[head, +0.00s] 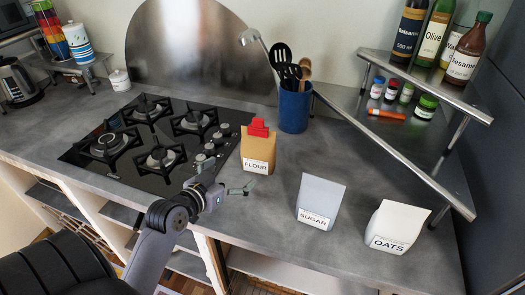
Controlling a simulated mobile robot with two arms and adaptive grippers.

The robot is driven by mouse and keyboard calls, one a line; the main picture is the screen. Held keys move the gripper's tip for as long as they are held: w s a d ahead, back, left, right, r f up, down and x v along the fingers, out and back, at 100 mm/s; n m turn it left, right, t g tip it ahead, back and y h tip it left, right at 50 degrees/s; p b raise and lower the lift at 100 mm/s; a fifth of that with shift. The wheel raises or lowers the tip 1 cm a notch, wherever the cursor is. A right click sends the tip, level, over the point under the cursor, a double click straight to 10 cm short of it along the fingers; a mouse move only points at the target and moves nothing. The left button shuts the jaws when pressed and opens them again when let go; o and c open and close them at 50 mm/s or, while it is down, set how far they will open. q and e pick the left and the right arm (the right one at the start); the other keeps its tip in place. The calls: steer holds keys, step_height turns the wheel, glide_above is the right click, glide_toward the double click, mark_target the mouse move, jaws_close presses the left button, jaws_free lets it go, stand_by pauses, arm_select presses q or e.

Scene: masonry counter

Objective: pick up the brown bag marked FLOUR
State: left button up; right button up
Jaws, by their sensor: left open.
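The brown bag marked FLOUR (259,148) stands upright on the grey counter, just right of the black gas hob. It has a red piece at its top and a white label low on its front. My left gripper (247,187) is open and empty, in front of the bag and a little below it in the picture. Its thin fingers point right, near the bag's lower front. I cannot tell whether they touch the bag. My right gripper does not show.
A grey SUGAR bag (319,201) and a white OATS bag (395,228) stand to the right. A blue utensil pot (294,108) is behind the flour. The gas hob (152,143) lies left. A metal corner shelf (408,150) holds bottles and small jars. Bare counter lies between flour and sugar.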

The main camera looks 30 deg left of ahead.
mark_target(253, 157)
arm_select(q)
steer(key=p+x, duration=0.1)
steer(key=x, duration=0.4)
steer(key=shift+w+r, duration=0.1)
steer(key=shift+r, duration=0.1)
steer(key=x, duration=0.4)
steer(key=shift+w+f+p, duration=0.1)
steer(key=shift+f+p, duration=0.1)
steer(key=shift+p, duration=0.15)
steer(key=shift+w+f, duration=0.1)
steer(key=shift+w, duration=0.15)
steer(key=shift+w+p, duration=0.3)
steer(key=p+x, duration=0.1)
steer(key=x, duration=0.2)
steer(key=shift+w+a, duration=0.1)
steer(key=shift+w, duration=0.1)
steer(key=shift+w+f, duration=0.2)
steer(key=shift+w, duration=0.3)
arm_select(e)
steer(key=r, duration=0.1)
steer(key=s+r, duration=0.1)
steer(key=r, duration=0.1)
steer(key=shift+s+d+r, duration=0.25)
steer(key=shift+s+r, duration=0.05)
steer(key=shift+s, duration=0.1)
